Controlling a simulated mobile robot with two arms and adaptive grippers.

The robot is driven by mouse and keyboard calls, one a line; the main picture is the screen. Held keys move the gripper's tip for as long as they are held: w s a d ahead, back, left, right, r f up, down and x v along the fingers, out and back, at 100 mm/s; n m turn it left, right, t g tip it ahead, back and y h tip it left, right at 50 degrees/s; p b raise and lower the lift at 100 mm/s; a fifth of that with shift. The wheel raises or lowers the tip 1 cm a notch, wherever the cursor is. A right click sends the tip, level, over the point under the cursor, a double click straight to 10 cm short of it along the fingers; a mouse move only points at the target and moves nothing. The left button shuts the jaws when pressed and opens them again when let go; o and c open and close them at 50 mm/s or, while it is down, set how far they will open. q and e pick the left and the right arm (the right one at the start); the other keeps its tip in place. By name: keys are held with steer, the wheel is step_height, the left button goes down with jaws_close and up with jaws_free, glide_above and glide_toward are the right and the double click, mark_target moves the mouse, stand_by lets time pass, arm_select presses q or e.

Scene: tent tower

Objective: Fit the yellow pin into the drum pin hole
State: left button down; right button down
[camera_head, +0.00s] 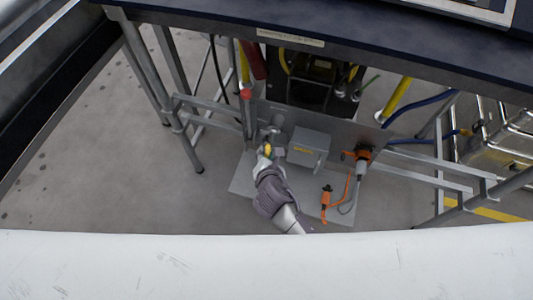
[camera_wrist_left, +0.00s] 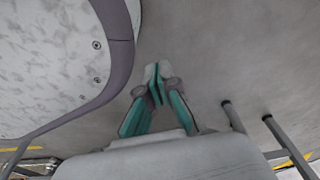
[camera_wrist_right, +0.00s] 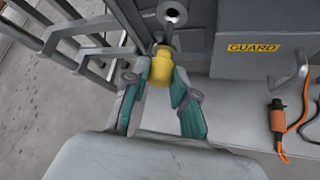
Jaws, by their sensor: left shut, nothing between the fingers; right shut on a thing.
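My right gripper (camera_wrist_right: 160,85) is shut on the yellow pin (camera_wrist_right: 160,68). In the head view the right gripper (camera_head: 266,155) reaches the left part of the grey plate, and the yellow pin (camera_head: 268,149) shows at its fingertips. Just beyond the pin in the right wrist view stands a grey metal fitting with a round hole (camera_wrist_right: 172,14), probably the drum pin hole. I cannot tell whether the pin touches it or is in it. My left gripper (camera_wrist_left: 157,80) is shut and empty, over bare floor in the left wrist view, and is not seen in the head view.
A grey box labelled GUARD (camera_wrist_right: 262,40) stands close to the right of the pin. An orange connector (camera_wrist_right: 277,125) with a cable lies on the plate further right. Metal frame legs (camera_head: 185,130) stand to the left. A dark bench top (camera_head: 340,55) overhangs the area.

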mark_target(270, 144)
arm_select(q)
steer(key=shift+f, duration=0.15)
arm_select(e)
steer(key=shift+w, duration=0.2)
arm_select(q)
steer(key=shift+s, duration=0.1)
arm_select(e)
steer(key=shift+w+d, duration=0.15)
steer(key=shift+w, duration=0.05)
steer(key=shift+w+d, duration=0.1)
steer(key=shift+w, duration=0.2)
arm_select(q)
steer(key=shift+s+f, duration=0.3)
steer(key=shift+s, duration=0.3)
arm_select(e)
steer(key=shift+w, duration=0.2)
arm_select(q)
steer(key=shift+p, duration=0.3)
arm_select(e)
steer(key=shift+w+d, duration=0.1)
arm_select(q)
steer(key=shift+s+a+f, duration=0.1)
steer(key=shift+s+f, duration=0.1)
arm_select(e)
steer(key=shift+w+d, duration=0.2)
steer(key=shift+w, duration=0.4)
